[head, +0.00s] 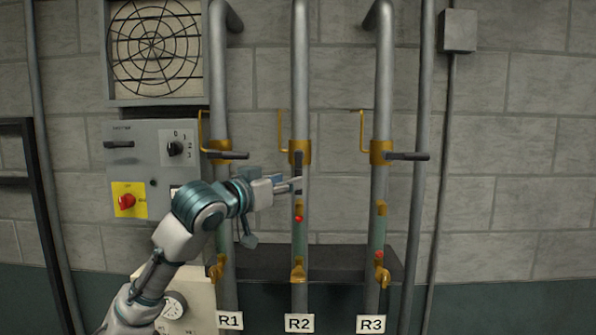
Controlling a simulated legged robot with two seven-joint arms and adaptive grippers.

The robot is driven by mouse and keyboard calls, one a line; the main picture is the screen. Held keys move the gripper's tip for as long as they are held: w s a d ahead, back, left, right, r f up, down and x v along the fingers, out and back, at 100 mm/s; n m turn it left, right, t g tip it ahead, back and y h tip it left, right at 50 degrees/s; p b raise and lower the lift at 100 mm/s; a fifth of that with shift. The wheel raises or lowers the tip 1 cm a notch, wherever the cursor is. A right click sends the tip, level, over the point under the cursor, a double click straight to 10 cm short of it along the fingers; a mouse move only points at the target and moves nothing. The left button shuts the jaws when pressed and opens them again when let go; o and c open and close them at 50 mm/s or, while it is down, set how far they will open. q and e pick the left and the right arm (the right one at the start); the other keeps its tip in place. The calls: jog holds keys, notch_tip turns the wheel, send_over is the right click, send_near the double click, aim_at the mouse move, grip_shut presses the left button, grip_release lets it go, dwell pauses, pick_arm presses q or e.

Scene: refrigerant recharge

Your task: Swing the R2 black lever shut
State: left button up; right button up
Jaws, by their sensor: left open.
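The R2 pipe (300,70) is the middle of three grey vertical pipes, above the R2 label (299,323). Its brass valve (306,152) carries the R2 black lever (298,161), which points down along the pipe. My left gripper (296,185) reaches in from the left and is open. Its fingertips are at the lower part of the R2 lever, in front of the pipe. Whether they touch the lever is unclear, and the gripper partly hides the lever's lower end. My right gripper is not in view.
The R1 black lever (230,155) and R3 black lever (408,156) both stick out horizontally to the right. A control box (150,135) with a red knob (127,201) is at left. My left arm passes in front of the R1 side. The wall between R2 and R3 is clear.

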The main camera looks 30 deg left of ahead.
aim_at(299, 174)
pick_arm(q)
jog(key=w+p, duration=0.1)
jog(key=w, duration=0.4)
jog(key=shift+w+d, duration=0.1)
grip_shut()
